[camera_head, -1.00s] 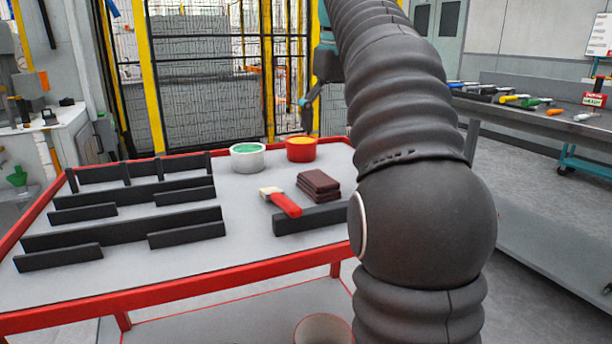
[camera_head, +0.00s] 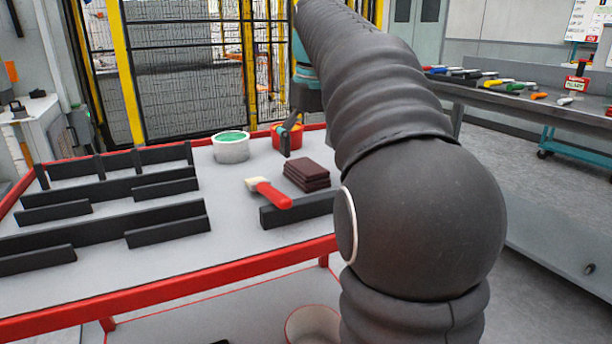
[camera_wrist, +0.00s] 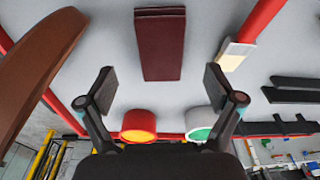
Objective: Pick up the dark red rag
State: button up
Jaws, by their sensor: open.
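The dark red rag (camera_head: 306,174) lies as a folded stack on the grey table top (camera_head: 231,212), behind a black bar. In the wrist view the dark red rag (camera_wrist: 160,45) is ahead of my gripper (camera_wrist: 160,80), about midway between the fingers and beyond their tips. My gripper is open and empty, with both fingers apart and not touching the rag. In the head view my gripper (camera_head: 287,138) shows partly in front of the red pot, behind and above the rag.
A brush with a red handle (camera_head: 272,195) lies left of the rag. A white pot with green content (camera_head: 231,147) and a red pot (camera_head: 294,131) stand behind. Black bars (camera_head: 110,229) fill the table's left side. A brown curved part (camera_wrist: 38,60) shows left in the wrist view.

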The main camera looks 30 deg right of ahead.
aim_at(306, 165)
jog(key=shift+w+a+f+b, duration=0.1)
jog(key=shift+w+f+b, duration=0.15)
jog(key=shift+f, duration=1.05)
jog(key=shift+w+f+b, duration=0.15)
jog(key=shift+f+b, duration=0.1)
jog(key=shift+f, duration=1.05)
jog(key=c, duration=1.4)
jog(key=shift+o, duration=0.2)
jog(key=shift+r+p, duration=0.95)
jog(key=shift+r, duration=4.1)
